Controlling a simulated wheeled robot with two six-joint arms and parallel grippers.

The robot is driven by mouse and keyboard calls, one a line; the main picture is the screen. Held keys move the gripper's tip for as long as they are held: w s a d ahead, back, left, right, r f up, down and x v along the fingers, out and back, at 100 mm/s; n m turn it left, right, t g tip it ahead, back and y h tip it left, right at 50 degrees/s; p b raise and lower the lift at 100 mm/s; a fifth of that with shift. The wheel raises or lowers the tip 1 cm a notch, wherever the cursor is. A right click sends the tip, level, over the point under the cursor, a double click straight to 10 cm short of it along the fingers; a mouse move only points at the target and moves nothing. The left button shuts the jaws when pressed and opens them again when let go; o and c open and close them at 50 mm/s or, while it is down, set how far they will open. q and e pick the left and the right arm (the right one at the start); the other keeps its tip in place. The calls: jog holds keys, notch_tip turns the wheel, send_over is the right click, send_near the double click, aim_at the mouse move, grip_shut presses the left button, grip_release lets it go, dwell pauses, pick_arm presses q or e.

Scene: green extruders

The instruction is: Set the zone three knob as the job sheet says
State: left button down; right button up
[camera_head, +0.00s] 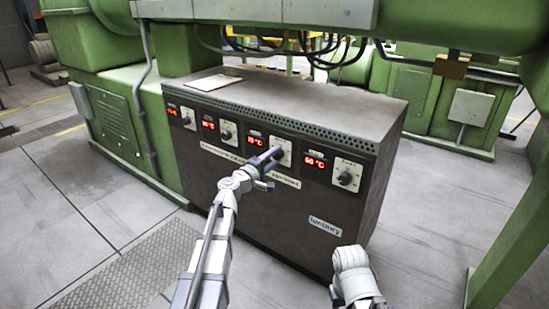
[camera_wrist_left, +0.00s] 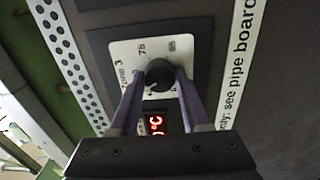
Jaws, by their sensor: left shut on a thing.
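The control cabinet (camera_head: 300,225) has a row of dials with red displays along its sloped top front. The third dial plate from the left (camera_head: 287,143) faces my left gripper (camera_head: 274,160). In the left wrist view this plate (camera_wrist_left: 128,50) reads something like "Zone 3", with a "75" mark. Its round black knob (camera_wrist_left: 159,73) sits between the fingertips of my left gripper (camera_wrist_left: 160,84), which is shut on it. Part of the zone three display (camera_wrist_left: 156,122) shows red "°C" between the fingers. A pale sheet (camera_head: 212,82) lies flat on the cabinet top; its writing is unreadable.
Other knobs stand to the left (camera_head: 226,134) and right (camera_head: 345,179) of the held one. A green machine beam (camera_head: 440,25) with hanging cables (camera_head: 340,50) runs above the cabinet. Open floor (camera_head: 440,200) lies to the right. My right arm shows at the bottom.

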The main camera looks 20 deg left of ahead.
pick_arm(q)
jog(key=m, duration=0.5)
jog(key=shift+s+m, duration=0.1)
jog(key=shift+m, duration=0.3)
dwell(0.4)
jog(key=shift+c, duration=1.9)
grip_release()
jog(key=v, duration=0.7)
jog(key=shift+s, duration=0.35)
